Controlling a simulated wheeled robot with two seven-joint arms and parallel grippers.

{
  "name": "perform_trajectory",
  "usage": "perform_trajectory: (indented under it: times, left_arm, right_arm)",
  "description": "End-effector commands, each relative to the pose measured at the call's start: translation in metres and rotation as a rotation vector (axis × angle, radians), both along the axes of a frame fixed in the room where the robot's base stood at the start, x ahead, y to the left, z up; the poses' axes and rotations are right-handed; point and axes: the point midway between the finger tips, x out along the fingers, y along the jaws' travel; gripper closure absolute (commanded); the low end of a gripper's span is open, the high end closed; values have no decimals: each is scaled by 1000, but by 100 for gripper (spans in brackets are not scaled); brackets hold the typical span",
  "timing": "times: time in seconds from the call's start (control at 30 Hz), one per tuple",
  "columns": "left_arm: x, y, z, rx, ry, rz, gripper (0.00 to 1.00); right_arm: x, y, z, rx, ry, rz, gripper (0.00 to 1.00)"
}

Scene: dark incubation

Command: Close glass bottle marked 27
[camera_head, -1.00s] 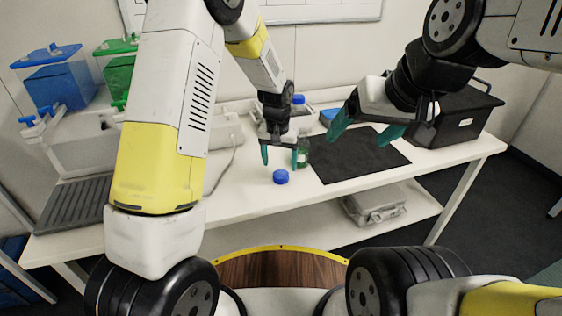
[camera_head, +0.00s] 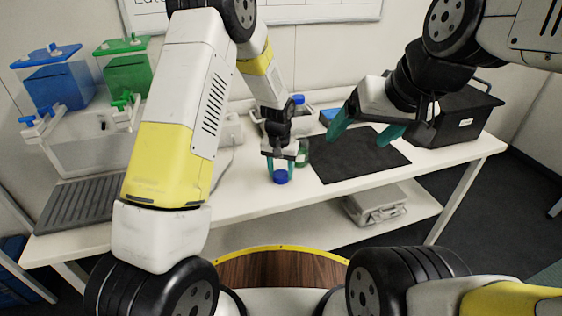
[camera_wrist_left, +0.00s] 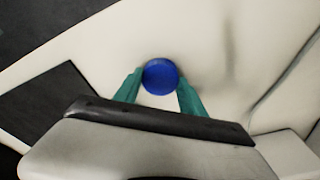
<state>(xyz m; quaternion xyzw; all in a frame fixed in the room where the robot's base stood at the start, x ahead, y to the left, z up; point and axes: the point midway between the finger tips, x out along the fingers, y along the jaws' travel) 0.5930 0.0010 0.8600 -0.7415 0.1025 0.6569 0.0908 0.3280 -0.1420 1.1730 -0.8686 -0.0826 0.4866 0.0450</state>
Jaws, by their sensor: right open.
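A blue screw cap (camera_head: 281,177) lies on the white bench near its front edge. My left gripper (camera_head: 280,172) is over it, pointing down, with its teal fingers apart on either side of the cap. My right gripper (camera_head: 368,135) is open and empty above the black mat.
The black mat (camera_head: 365,162) lies right of the cap. A black case (camera_head: 462,118) stands at the right end. A bottle with a blue cap (camera_head: 298,99) stands at the back. A grey ribbed tray (camera_head: 75,205) and blue (camera_head: 55,85) and green (camera_head: 128,73) boxes are at left.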

Motion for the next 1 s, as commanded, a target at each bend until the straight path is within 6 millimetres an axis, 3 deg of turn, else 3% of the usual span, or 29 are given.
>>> perform_trajectory:
  times: [0.03,0.13,0.47,0.77,1.0]
  left_arm:
    - [0,0,0,0,0,0,74]
    - [0,0,0,0,0,0,90]
    - [0,0,4,0,-1,0,90]
    - [1,0,38,-1,-4,0,90]
    - [-57,0,41,1,1,-2,90]
  right_arm:
    - [0,0,0,0,0,0,18]
    - [0,0,0,0,0,0,18]
    - [0,0,0,0,0,0,18]
    - [0,0,0,0,0,0,18]
    - [0,0,0,0,0,0,18]
